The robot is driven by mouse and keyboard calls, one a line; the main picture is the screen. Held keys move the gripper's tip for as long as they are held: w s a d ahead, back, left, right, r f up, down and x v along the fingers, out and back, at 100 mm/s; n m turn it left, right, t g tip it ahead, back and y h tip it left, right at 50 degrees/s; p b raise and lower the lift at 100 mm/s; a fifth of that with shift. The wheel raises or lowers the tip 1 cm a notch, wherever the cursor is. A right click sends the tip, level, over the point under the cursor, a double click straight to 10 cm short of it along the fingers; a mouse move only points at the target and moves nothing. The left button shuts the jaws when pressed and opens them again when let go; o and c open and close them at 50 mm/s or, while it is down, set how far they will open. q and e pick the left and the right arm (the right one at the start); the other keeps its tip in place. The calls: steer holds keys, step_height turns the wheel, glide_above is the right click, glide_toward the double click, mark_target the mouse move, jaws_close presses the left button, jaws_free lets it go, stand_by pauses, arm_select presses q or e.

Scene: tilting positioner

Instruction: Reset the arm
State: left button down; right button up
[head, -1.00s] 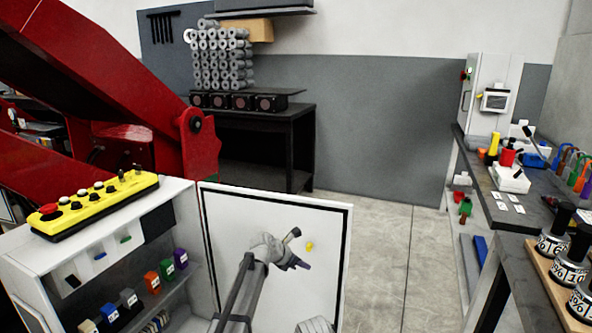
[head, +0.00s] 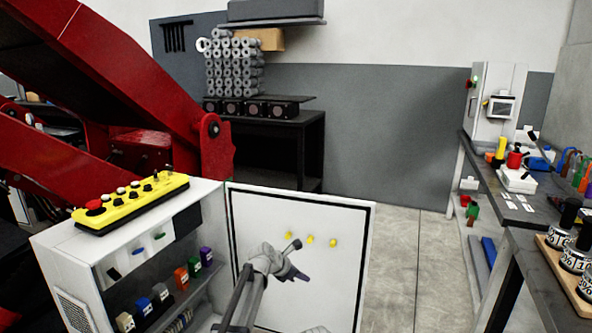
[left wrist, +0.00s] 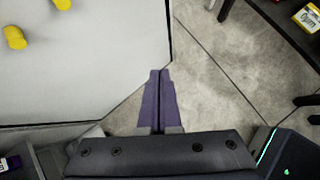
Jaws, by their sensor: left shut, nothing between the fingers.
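My left gripper (head: 293,275) is in front of the open white cabinet door (head: 345,225) in the head view. In the left wrist view its purple fingers (left wrist: 159,100) are together and hold nothing, above the floor past the door's edge. My right gripper is not in view; a grey rounded piece at the bottom edge of the head view is too cut off to identify. The task's arm is not singled out by anything in the frames.
A yellow button box (head: 130,203) sits on the open cabinet (head: 70,255), which holds several coloured modules. A red tilting frame (head: 130,75) stands behind. Yellow knobs (head: 311,239) are on the door. A workbench (head: 505,205) is at right; floor (head: 395,255) between is clear.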

arm_select(q)
steer(key=s+a+f+m+g+y, duration=0.2)
steer(key=s+a+m, duration=0.5)
steer(key=s, duration=0.4)
steer(key=s+a+f+m+g+y, duration=0.1)
steer(key=s+a+f+m+y, duration=0.1)
steer(key=s+a+m, duration=0.6)
steer(key=s+a+f+m+g+y, duration=0.2)
steer(key=s+a+m+y, duration=0.15)
steer(key=s+m, duration=0.75)
steer(key=s+d+r+m+p, duration=0.1)
steer(key=s+d+r+p, duration=0.3)
steer(key=r+p, duration=0.4)
steer(key=s+d+r+m+p, duration=0.1)
steer(key=s+d+r+p, duration=0.3)
steer(key=r+p, duration=0.5)
steer(key=shift+s+d+m+g, duration=0.2)
steer(key=shift+d+m+g, duration=0.2)
steer(key=shift+d, duration=0.75)
